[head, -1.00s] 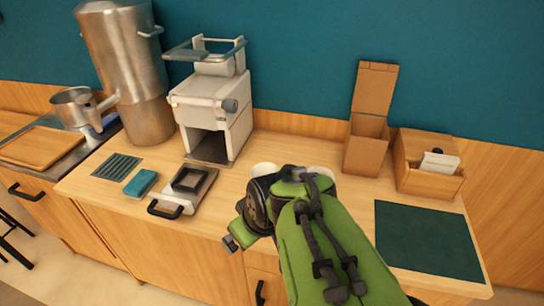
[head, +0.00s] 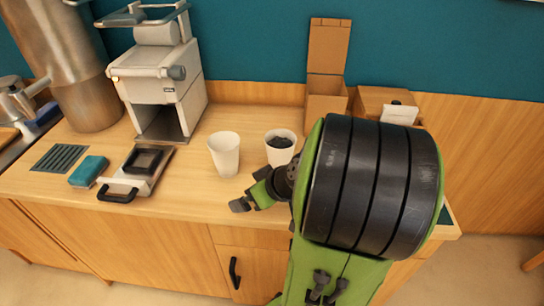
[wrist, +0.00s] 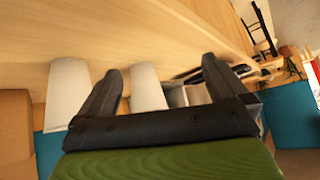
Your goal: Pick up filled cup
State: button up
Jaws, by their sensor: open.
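Two white cups stand upright on the counter. The right one, the filled cup (head: 280,155), shows dark contents at its mouth; the left cup (head: 225,155) shows no contents. My gripper (head: 250,190) is in front of the cups, pointing left, open and empty. In the wrist view, which looks upside down, the open gripper (wrist: 161,70) frames one cup (wrist: 149,88), seemingly the left one. The other cup (wrist: 66,92), seemingly the filled one, lies outside the left finger. The fingers' distance from the cups is hard to tell.
A white machine (head: 158,80) stands behind left. An open cardboard-coloured box (head: 325,100) stands behind the filled cup. Counter left of the cups is partly clear.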

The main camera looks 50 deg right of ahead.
aim_at(274, 142)
jog(key=s+d+r+m+t+h+b, duration=0.35)
jog(key=s+d+t+h, duration=0.2)
jog(key=d, duration=0.65)
jog(key=shift+y, duration=0.25)
jog(key=p+x, duration=0.1)
jog(key=x, duration=0.1)
jog(key=r+p+x, duration=0.1)
jog(key=p+x, duration=0.1)
jog(key=shift+w+d, duration=0.1)
jog(key=shift+d, duration=0.1)
jog(key=p+x, duration=0.2)
jog(key=p, duration=0.3)
jog(key=x, duration=0.2)
jog(key=p+x, duration=0.1)
jog(key=x, duration=0.5)
jog(key=shift+d+f, duration=0.3)
jog(key=shift+f, duration=0.05)
